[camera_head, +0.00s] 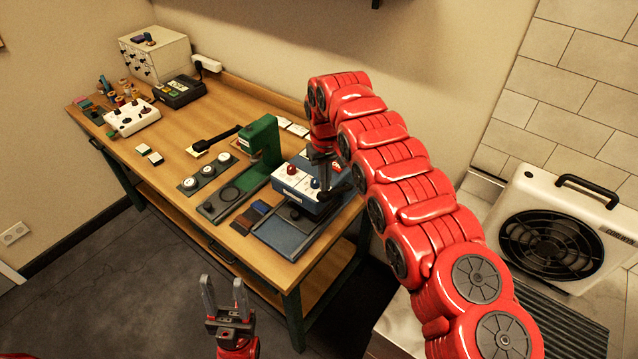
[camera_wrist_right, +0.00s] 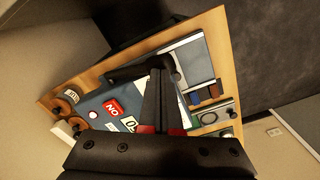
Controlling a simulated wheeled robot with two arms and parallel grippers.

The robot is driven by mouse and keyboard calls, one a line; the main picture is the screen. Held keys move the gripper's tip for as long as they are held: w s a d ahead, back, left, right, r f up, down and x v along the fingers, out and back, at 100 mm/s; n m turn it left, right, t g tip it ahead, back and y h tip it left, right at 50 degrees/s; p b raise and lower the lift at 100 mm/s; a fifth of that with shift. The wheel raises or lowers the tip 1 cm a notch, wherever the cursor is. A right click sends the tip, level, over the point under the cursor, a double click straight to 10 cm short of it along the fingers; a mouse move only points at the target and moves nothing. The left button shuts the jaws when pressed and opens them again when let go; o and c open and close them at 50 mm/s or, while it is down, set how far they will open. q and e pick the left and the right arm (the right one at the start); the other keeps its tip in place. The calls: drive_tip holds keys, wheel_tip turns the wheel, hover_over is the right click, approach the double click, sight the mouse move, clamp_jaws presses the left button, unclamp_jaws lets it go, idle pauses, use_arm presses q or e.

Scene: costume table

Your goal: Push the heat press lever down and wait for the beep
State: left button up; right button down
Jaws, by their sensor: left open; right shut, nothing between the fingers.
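The heat press (camera_head: 296,181), a blue and white machine with red and blue knobs, stands on the right end of the table above a flat grey-blue base plate (camera_head: 279,236). My right gripper (camera_head: 322,172) is shut and empty, pointing down at the right part of the press. A dark part beside the fingers (camera_wrist_right: 157,72) may be the lever; whether they touch it I cannot tell. My left gripper (camera_head: 223,288) is open and empty, in front of the table and away from the press.
A green press (camera_head: 260,143) with a long black handle stands just left of the heat press. Small trays and coloured pieces lie along the front edge. A white fan heater (camera_head: 560,225) stands at the right. My right arm hides part of the table's right end.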

sight(321, 196)
drive_tip(key=shift+f, duration=0.5)
drive_tip(key=shift+s+a+f+b, duration=0.15)
drive_tip(key=shift+s+f+b, duration=0.05)
drive_tip(key=shift+f+b, duration=0.35)
drive_tip(key=shift+s+a+f+b, duration=0.1)
drive_tip(key=shift+s+f+b, duration=0.05)
drive_tip(key=shift+f+b, duration=0.35)
drive_tip(key=shift+f, duration=0.1)
drive_tip(key=shift+s, duration=0.1)
drive_tip(key=shift+s+a+f+b, duration=0.15)
drive_tip(key=shift+f+b, duration=0.15)
drive_tip(key=shift+f, duration=0.3)
drive_tip(key=shift+s+a+f+b, duration=0.1)
drive_tip(key=shift+f+b, duration=0.2)
drive_tip(key=shift+f, duration=0.3)
drive_tip(key=shift+s+f+b, duration=0.1)
drive_tip(key=shift+f+b, duration=0.5)
drive_tip(key=shift+f, duration=0.7)
